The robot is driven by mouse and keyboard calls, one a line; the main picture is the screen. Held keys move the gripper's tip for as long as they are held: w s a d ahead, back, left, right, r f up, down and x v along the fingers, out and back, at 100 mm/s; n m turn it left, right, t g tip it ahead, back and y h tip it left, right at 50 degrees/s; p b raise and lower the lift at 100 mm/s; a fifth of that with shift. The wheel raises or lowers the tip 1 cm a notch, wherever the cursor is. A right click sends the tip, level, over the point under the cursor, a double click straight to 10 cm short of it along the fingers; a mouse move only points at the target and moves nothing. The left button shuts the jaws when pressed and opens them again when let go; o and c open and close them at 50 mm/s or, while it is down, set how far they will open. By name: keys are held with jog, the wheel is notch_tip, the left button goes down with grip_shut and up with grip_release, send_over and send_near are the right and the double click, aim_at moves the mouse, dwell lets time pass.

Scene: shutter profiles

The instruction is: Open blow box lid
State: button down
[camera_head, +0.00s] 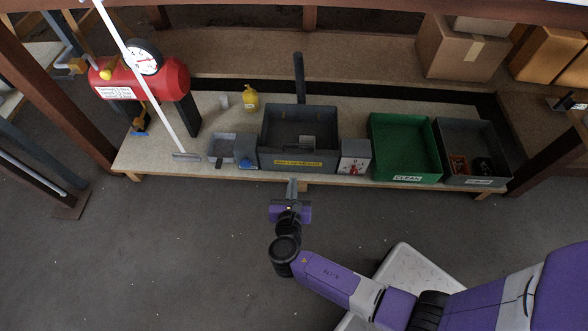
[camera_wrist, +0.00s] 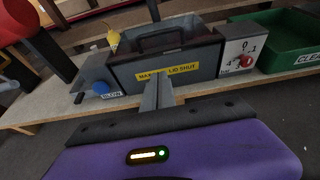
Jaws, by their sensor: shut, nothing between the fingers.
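The blow box (camera_head: 292,161) is a dark grey box near the front edge of the bench, with a yellow label on its front. In the wrist view its front (camera_wrist: 128,75) carries the words "LID SHUT" on the label. A dark frame-like part (camera_wrist: 165,42) shows at its top; I cannot tell clearly how the lid sits. My gripper (camera_head: 292,185) is in front of the box, below the label in the picture, and seems apart from it. In the wrist view my gripper (camera_wrist: 158,90) is shut and empty, its fingers together and pointing at the box.
A grey unit with a blue button (camera_wrist: 99,88) stands left of the box, a dial unit with a red knob (camera_head: 354,157) right. Further right are a green tray (camera_head: 405,130) and grey tray (camera_head: 462,130). A red tank (camera_head: 165,78), white pole (camera_head: 150,88) and yellow bottle (camera_head: 250,98) stand left.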

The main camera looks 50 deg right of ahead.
jog(key=b, duration=0.5)
send_near(295, 155)
jog(key=w+d+f, duration=0.1)
jog(key=d, duration=0.1)
jog(key=w+d+f, duration=0.1)
jog(key=f, duration=0.1)
jog(key=shift+w+d+f, duration=0.25)
jog(key=shift+w+d, duration=0.15)
jog(key=r, duration=0.1)
jog(key=w+d+r, duration=0.1)
jog(key=r, duration=0.1)
jog(key=shift+w+d+p, duration=0.1)
jog(key=shift+d+p, duration=0.05)
jog(key=shift+p, duration=0.15)
jog(key=shift+w+d+r, duration=0.1)
jog(key=shift+d+r, duration=0.05)
jog(key=shift+r, duration=0.25)
